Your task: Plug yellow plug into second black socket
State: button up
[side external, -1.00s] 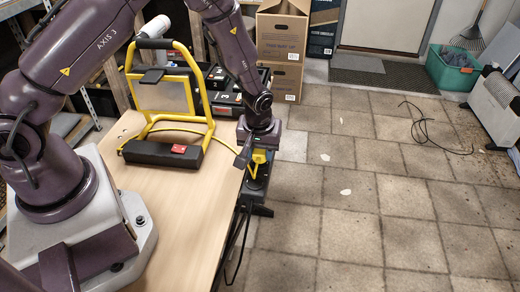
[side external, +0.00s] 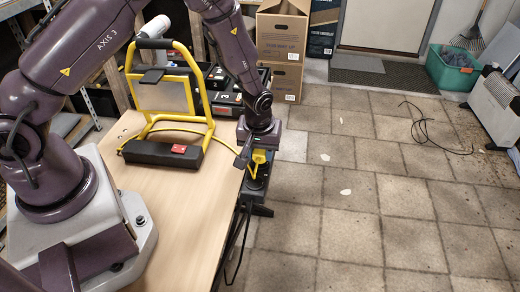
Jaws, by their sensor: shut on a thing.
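My gripper (side external: 257,160) is at the right edge of the wooden workbench, pointing down. It is shut on the yellow plug (side external: 259,157), which shows just below the jaws. A yellow cable (side external: 185,131) runs from the plug's side to the yellow work lamp (side external: 165,95) on the bench. Under the plug is a dark unit (side external: 256,186) at the bench edge. The sockets cannot be made out one from another at this size. I cannot tell whether the plug's pins are in a socket or above it.
The workbench (side external: 180,200) is bare in front of the lamp. Black cables (side external: 238,240) hang down beside its right edge. Cardboard boxes (side external: 282,45) and black cases (side external: 224,92) stand behind. The tiled floor to the right is mostly open, with a loose black cable (side external: 425,125).

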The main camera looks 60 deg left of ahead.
jog(key=shift+f, duration=0.55)
jog(key=o, duration=1)
jog(key=shift+c, duration=0.2)
notch_tip(320, 180, up, 13)
jog(key=s+d, duration=0.1)
jog(key=shift+s+d, duration=0.2)
jog(key=shift+f, duration=0.1)
